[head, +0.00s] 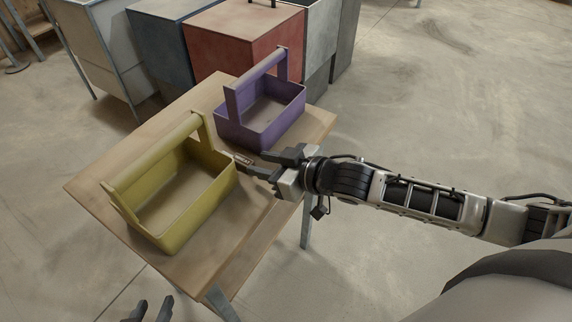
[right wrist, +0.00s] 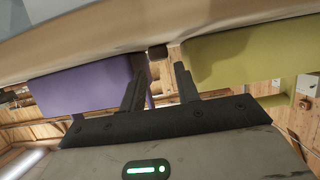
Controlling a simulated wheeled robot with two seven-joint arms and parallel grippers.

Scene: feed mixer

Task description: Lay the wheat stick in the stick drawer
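A small dark reddish-brown bar (head: 243,160), possibly the wheat stick, lies on the wooden table between the yellow and purple carriers. My right gripper (head: 268,163) is beside it, low over the table edge, fingers apart. In the right wrist view, the open fingers (right wrist: 158,85) have nothing between them; a small dark end (right wrist: 157,52) shows just beyond their tips. I cannot tell whether they touch it. My left gripper (head: 153,309) shows only its fingertips at the bottom left, apart and empty. I cannot make out a stick drawer.
A yellow carrier (head: 176,240) and a purple carrier (head: 262,138), both with raised handles, stand on the table (head: 88,187), close beside my right gripper. Blue (head: 165,55) and red (head: 240,50) bins stand behind. The floor at right is clear.

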